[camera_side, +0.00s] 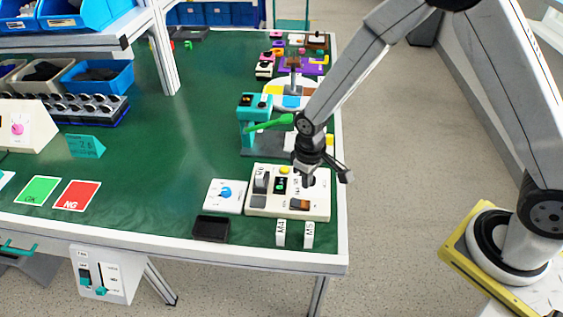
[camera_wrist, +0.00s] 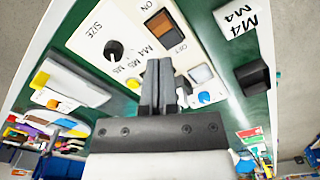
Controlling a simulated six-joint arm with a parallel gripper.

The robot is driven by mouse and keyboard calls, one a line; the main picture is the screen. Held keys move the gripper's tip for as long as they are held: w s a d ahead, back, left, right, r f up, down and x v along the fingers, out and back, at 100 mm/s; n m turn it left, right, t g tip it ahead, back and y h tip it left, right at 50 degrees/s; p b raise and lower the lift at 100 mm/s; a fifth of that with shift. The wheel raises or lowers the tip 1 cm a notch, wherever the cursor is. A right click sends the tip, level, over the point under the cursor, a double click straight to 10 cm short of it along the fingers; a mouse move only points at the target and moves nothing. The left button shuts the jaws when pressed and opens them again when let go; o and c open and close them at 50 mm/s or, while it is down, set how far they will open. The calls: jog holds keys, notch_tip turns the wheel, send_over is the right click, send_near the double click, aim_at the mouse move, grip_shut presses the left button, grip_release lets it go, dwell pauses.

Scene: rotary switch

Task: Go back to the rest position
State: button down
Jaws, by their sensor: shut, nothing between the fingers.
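My gripper (camera_side: 308,180) hangs over the right part of the cream control box (camera_side: 262,210) near the table's right edge. Its two fingers are together with nothing between them, as the wrist view shows (camera_wrist: 160,68). The black rotary knob (camera_wrist: 113,50), marked SIZE with M4, M5 and M6 around it, is left of the fingertips in the wrist view and apart from them. Its pointing direction is hard to tell. In the side view my gripper hides the knob. An orange rocker switch (camera_side: 300,204), marked ON and OFF, is on the same box.
A white box with a blue knob (camera_side: 226,192) and a black tray (camera_side: 211,228) stand left of the control box. A teal machine with a green lever (camera_side: 270,124) stands close behind my gripper. Labels (camera_side: 281,233) lie in front. The table's middle is clear.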

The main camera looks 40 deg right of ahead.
jog(key=shift+r, duration=0.15)
jog(key=s+d+r+m+t, duration=0.2)
jog(key=s+d+r+m, duration=0.1)
jog(key=s+d+r, duration=0.5)
notch_tip(320, 180, up, 4)
jog(key=s, duration=0.3)
jog(key=shift+d+f+t, duration=0.2)
jog(key=shift+d+t, duration=0.1)
jog(key=shift+d, duration=0.05)
